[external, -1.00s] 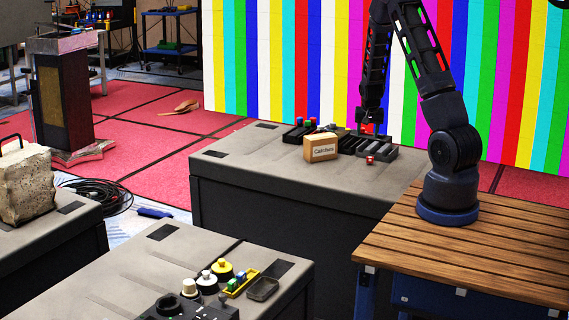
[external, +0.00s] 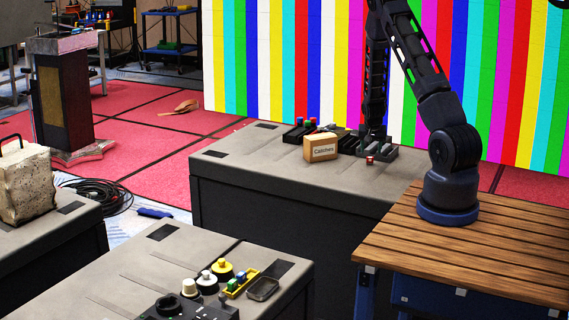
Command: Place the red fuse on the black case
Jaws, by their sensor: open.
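A small red fuse (external: 370,160) sits on the grey top of the large black case (external: 280,205), near its right end and just in front of a dark divided tray (external: 385,152). My gripper (external: 373,146) points down over that tray, behind the red fuse and apart from it. The jaws are open. The fingertips are small and dark against the tray, so I cannot tell whether they touch anything in it.
A cardboard box labelled "Catches" (external: 320,147) stands left of the tray. Behind it is a black tray with red and blue pieces (external: 301,128). The case's left top is clear. Another case in front bears yellow and white knobs (external: 221,270).

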